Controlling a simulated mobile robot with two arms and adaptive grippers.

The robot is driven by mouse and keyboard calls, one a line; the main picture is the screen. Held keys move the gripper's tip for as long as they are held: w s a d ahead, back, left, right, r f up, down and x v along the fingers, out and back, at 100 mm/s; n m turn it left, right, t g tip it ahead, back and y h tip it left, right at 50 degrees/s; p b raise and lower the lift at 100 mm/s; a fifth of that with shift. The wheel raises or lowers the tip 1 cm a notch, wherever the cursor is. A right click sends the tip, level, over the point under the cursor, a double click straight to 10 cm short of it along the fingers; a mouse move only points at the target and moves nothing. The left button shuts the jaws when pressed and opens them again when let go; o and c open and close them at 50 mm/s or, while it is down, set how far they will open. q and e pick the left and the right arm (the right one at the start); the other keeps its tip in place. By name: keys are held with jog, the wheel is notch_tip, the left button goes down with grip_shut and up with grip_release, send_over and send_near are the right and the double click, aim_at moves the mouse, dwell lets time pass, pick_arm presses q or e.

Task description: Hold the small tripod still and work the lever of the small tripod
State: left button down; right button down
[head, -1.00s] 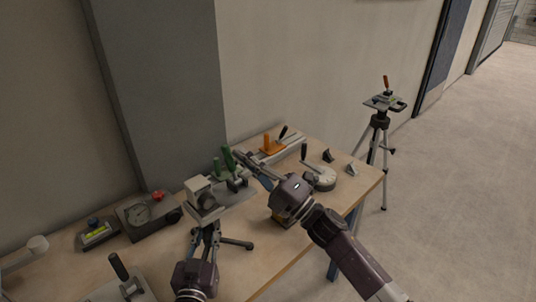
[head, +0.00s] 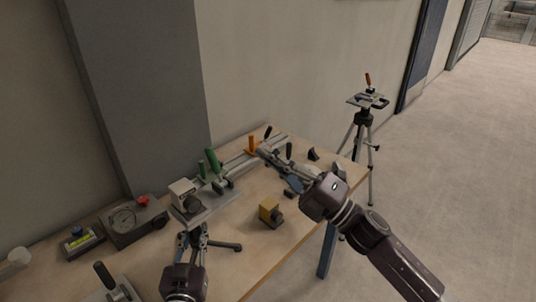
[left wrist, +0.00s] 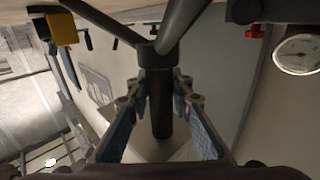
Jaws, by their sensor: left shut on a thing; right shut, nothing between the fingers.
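The small tripod stands on the bench with a pale box-like head (head: 183,190) and a dark leg (head: 224,245) spread to the right. Its dark centre column (left wrist: 161,105) shows in the left wrist view, with the legs fanning out at the top of that picture. My left gripper (head: 192,238) is shut around this column, below the head; its blue-padded fingers (left wrist: 160,92) stand on both sides. I cannot make out the tripod's lever clearly. My right gripper (head: 264,154) is shut and empty, to the right of the tripod, over the far part of the bench.
A green clamp (head: 212,160) and an orange clamp (head: 252,145) stand at the back. A gauge box (head: 133,220) stands left. A tall tripod (head: 365,118) stands on the floor beyond the bench.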

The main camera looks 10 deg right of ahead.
pick_arm(q)
jog(key=shift+f, duration=0.1)
jog(key=c, duration=1.7)
grip_release()
jog(key=shift+o, duration=0.2)
